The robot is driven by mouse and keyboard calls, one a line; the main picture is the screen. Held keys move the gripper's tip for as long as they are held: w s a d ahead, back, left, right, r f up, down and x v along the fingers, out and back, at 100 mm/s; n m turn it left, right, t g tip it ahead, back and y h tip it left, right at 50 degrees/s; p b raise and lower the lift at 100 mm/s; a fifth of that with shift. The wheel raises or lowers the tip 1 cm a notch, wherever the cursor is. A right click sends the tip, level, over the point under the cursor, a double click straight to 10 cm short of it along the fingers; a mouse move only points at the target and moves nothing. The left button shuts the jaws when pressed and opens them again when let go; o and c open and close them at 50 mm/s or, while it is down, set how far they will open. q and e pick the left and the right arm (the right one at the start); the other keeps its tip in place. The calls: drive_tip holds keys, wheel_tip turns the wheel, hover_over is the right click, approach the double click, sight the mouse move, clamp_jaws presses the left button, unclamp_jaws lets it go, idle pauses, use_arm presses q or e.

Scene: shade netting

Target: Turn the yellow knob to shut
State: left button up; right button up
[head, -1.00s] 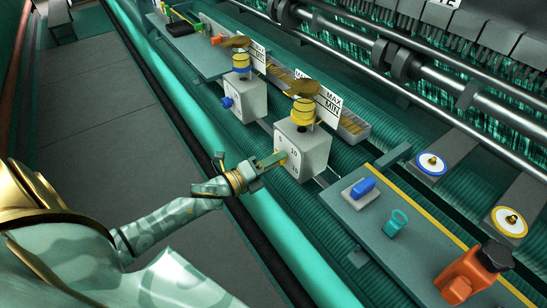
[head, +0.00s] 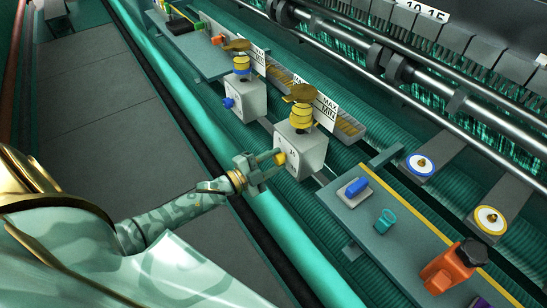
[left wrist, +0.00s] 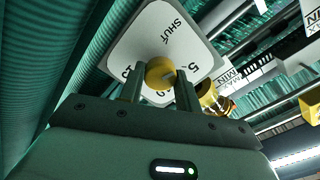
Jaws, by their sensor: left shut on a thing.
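The yellow knob (head: 280,158) sits on the front face of a grey box (head: 304,150) with a yellow spool-like part on top. My left gripper (head: 272,160) is at that face, with its fingers around the knob. In the left wrist view the knob (left wrist: 160,73) lies between the two fingers (left wrist: 160,88), which are shut on it. The white dial face (left wrist: 158,38) behind it carries the word SHUT and some numbers, partly hidden by the knob and fingers. My right gripper does not show.
A second box with a blue knob (head: 228,103) stands farther back. A green shelf (head: 345,212) at right holds a blue block (head: 357,187), a teal padlock-like thing (head: 384,221) and an orange part (head: 447,270). The grey walkway (head: 90,110) at left is clear.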

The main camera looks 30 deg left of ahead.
use_arm(q)
drive_tip(key=n+p, duration=0.1)
drive_tip(key=n, duration=0.3)
drive_tip(key=shift+n+p, duration=0.9)
drive_tip(key=shift+n, duration=1.4)
drive_tip(key=shift+f, duration=0.1)
drive_tip(key=o, duration=1)
drive_tip(key=shift+c, duration=0.2)
drive_tip(key=shift+n, duration=0.3)
drive_tip(key=v, duration=1.6)
drive_tip(key=shift+a+b, duration=0.15)
drive_tip(key=shift+b, duration=0.25)
drive_tip(key=shift+s, duration=0.15)
